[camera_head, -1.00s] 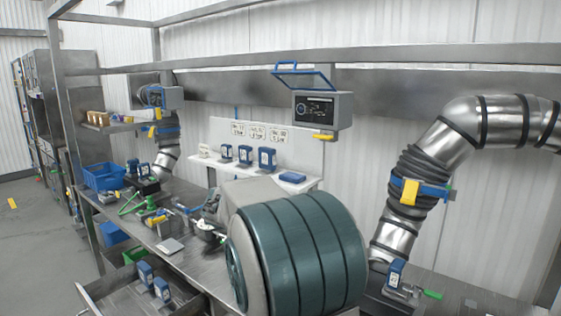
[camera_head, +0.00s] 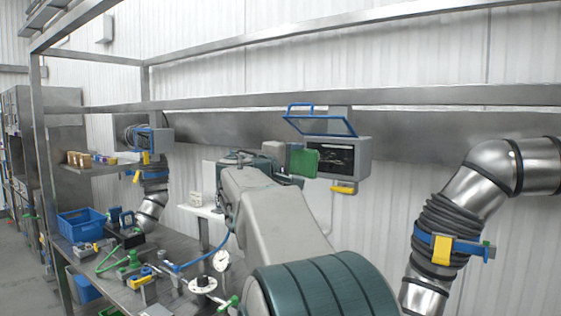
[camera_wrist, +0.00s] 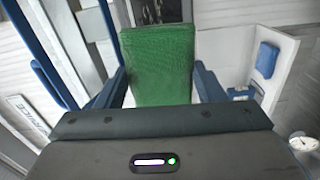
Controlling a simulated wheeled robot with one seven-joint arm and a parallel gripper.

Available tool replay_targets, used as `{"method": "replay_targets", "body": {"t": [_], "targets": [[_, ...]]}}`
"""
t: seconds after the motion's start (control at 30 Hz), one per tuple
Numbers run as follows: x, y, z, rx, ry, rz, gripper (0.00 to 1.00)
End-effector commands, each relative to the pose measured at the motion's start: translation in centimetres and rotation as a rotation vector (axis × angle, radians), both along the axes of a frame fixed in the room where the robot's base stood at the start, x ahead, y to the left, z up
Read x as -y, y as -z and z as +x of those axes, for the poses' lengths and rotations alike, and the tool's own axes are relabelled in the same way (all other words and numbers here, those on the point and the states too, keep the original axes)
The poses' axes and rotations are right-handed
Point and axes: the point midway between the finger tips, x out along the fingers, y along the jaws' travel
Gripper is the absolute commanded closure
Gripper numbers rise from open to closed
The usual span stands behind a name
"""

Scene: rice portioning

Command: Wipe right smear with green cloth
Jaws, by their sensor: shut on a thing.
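The green cloth (camera_head: 304,161) is held upright at the left side of the grey display box (camera_head: 364,160), covering part of its left edge. In the wrist view the green cloth (camera_wrist: 157,62) fills the space between the two blue fingers of my gripper (camera_wrist: 160,84), which is shut on it. In the head view my gripper (camera_head: 288,160) is partly hidden behind my own arm. The dark screen (camera_head: 337,157) shows under a raised blue-framed clear cover (camera_head: 320,125). I cannot make out a smear; whether the cloth touches the screen is unclear.
A yellow tab (camera_head: 344,189) hangs under the display box. A metal duct (camera_head: 440,225) stands to the right. A blue crate (camera_head: 82,224) and a pressure gauge (camera_head: 221,261) are on the bench at left. A steel rail (camera_head: 400,98) crosses above.

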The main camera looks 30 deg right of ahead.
Motion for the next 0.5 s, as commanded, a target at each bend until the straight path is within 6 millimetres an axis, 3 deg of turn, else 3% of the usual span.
{"method": "replay_targets", "body": {"t": [0.27,0.5], "targets": [[1.2,-0.2,0.7,0.002,-0.001,-0.01,0.55],[3.5,-0.2,1.7,0.002,-0.002,-0.009,0.55]]}}
